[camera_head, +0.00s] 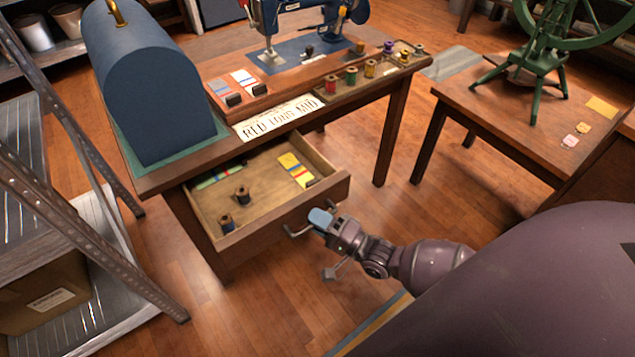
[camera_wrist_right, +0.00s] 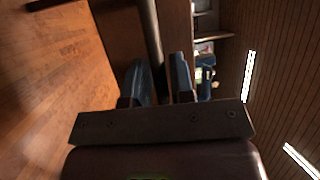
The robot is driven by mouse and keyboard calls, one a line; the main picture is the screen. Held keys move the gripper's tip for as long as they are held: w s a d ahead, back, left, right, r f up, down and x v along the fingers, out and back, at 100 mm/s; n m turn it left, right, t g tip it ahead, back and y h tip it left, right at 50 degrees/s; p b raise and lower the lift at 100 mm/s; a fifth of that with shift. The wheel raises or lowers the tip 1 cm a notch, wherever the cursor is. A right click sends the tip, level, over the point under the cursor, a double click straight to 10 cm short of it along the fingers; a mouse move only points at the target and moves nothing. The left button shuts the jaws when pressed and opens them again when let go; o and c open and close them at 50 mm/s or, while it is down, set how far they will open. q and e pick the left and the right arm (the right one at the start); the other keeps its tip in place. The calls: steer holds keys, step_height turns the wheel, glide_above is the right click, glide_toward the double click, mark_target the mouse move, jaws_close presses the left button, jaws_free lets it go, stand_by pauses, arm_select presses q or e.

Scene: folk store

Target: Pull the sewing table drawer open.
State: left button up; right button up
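The sewing table (camera_head: 160,178) stands at the upper middle of the head view, and its drawer (camera_head: 255,183) is pulled well out. A metal bar handle (camera_head: 293,233) is on the drawer front. My right gripper (camera_head: 320,218) is at the handle's right part. In the right wrist view the two blue fingers (camera_wrist_right: 160,82) stand on either side of the handle bar (camera_wrist_right: 151,30), apparently closed on it. The exact contact is partly hidden. My left gripper is not in view.
Inside the drawer lie dark thread spools (camera_head: 242,195) and a yellow card (camera_head: 294,170). A blue domed case (camera_head: 155,85) and a sewing machine (camera_head: 300,20) stand on the table. A metal shelf (camera_head: 80,230) is at left, a side table (camera_head: 505,115) at right. Wooden floor lies between.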

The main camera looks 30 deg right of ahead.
steer(key=v, duration=1.1)
stand_by(0.5)
